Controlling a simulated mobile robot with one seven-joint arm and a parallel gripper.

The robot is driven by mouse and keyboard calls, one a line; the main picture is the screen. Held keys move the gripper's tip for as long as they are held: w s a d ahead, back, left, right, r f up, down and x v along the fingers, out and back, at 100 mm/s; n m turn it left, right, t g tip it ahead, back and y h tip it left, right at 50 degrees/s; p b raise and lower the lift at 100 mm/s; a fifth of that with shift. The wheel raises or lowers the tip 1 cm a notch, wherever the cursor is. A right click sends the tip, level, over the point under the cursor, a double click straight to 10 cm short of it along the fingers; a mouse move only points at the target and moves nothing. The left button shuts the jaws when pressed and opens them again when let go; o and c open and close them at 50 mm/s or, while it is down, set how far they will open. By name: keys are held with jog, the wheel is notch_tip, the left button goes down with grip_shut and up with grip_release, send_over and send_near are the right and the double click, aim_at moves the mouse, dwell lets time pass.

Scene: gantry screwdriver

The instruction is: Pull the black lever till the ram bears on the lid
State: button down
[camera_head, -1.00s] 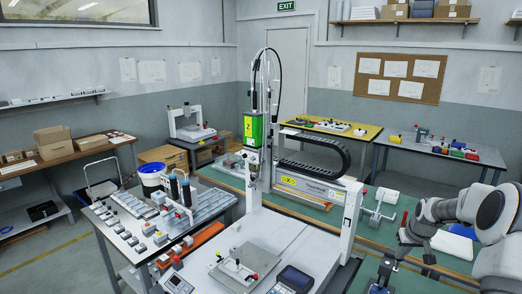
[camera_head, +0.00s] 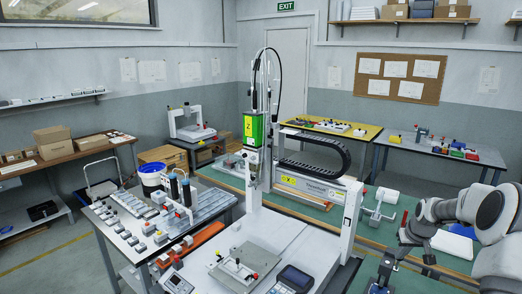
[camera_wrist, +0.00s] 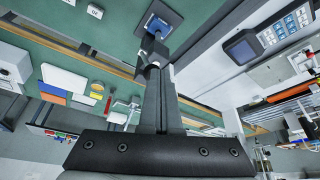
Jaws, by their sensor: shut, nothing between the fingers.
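My gripper (camera_wrist: 153,66) is shut and empty in the wrist view, its fingers together and pointing toward a small blue block on a dark square base (camera_wrist: 160,20). That block stands on the green bench top (camera_wrist: 120,30). A dark part overlaps the block just past the fingertips; I cannot tell whether it is the black lever or whether the fingers touch it. In the head view my gripper (camera_head: 381,284) is low at the bottom edge, over the green bench. The ram and lid cannot be made out in either view.
The white gantry (camera_head: 351,215) stands left of my arm, with a keypad unit (camera_head: 296,277) and a metal fixture plate (camera_head: 246,260) on its bed. A white pad (camera_head: 452,244) lies near my arm.

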jog(key=shift+f, duration=0.1)
notch_tip(320, 180, up, 7)
jog(key=p, duration=0.3)
jog(key=shift+p, duration=0.3)
dwell(0.5)
